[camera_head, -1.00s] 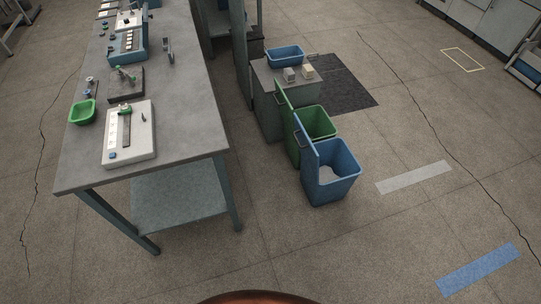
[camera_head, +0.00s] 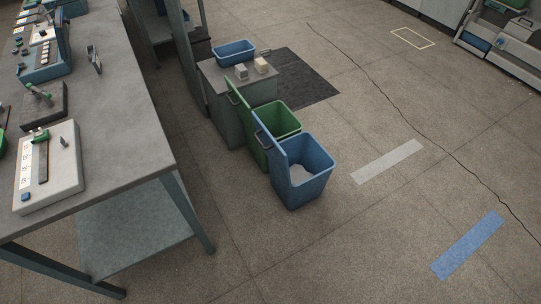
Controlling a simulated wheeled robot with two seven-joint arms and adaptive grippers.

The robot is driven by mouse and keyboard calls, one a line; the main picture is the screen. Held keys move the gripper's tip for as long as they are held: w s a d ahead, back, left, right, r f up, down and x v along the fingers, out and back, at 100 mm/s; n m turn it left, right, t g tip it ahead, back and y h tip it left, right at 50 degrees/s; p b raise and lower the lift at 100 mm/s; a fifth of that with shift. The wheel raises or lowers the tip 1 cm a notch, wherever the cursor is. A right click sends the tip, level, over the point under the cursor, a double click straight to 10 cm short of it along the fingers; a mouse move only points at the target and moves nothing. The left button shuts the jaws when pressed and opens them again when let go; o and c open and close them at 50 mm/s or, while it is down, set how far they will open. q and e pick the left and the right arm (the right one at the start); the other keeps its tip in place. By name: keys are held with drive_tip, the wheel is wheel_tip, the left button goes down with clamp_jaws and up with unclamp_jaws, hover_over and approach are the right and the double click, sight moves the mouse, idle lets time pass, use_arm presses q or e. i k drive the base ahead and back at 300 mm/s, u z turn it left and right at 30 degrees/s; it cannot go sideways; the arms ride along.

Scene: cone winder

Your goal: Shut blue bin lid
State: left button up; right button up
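The blue bin (camera_head: 308,184) stands on the floor near the middle of the head view. Its blue lid (camera_head: 270,155) is open and stands upright along the bin's left side, with a handle (camera_head: 263,138) on its outer face. Something pale lies inside the bin. Neither of my grippers shows in the head view.
A green bin (camera_head: 284,121) with its green lid (camera_head: 245,124) upright stands just behind the blue bin. A grey cabinet (camera_head: 232,127) with a blue tray (camera_head: 235,52) is behind that. A grey workbench (camera_head: 120,150) fills the left. Floor to the right is clear, with a blue strip (camera_head: 468,245).

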sight(276, 156)
drive_tip(key=z, duration=0.05)
drive_tip(key=k, duration=0.5)
drive_tip(key=z, duration=0.6)
drive_tip(key=i, duration=1)
